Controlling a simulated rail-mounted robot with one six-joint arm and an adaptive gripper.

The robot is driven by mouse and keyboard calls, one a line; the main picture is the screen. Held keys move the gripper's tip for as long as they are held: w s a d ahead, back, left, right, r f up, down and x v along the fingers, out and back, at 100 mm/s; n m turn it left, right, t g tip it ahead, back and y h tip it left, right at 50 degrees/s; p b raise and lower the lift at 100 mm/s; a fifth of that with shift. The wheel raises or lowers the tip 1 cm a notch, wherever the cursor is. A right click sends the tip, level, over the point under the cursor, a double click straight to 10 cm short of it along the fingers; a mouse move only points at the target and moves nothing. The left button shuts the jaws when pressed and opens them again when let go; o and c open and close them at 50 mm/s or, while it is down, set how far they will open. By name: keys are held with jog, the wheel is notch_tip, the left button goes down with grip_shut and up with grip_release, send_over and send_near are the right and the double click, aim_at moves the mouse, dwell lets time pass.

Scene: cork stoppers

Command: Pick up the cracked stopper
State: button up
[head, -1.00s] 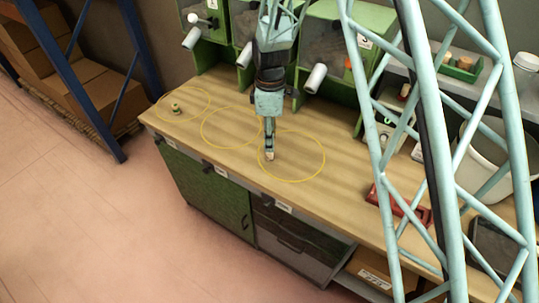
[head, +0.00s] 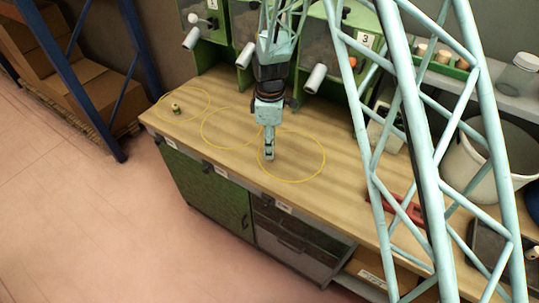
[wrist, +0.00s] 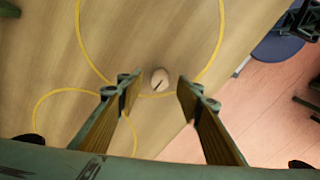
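A pale round stopper (wrist: 159,79) with a dark crack-like line on its top is on the wooden bench, at the edge of a yellow ring (wrist: 222,30). In the wrist view my gripper (wrist: 160,84) is open, with one brown-padded finger on each side of the stopper and a clear gap to both. In the head view my gripper (head: 269,152) points down at the left part of the right-hand yellow ring (head: 324,157). It hides the stopper there.
A small green-and-pale object (head: 176,108) stands in the left ring on the bench (head: 225,155); the middle ring (head: 203,125) looks empty. Green numbered bins (head: 330,45) line the back. A red tool (head: 410,210) and a white bucket (head: 475,150) are to the right.

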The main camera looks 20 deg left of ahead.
jog(key=shift+f, duration=1.95)
jog(key=c, duration=0.7)
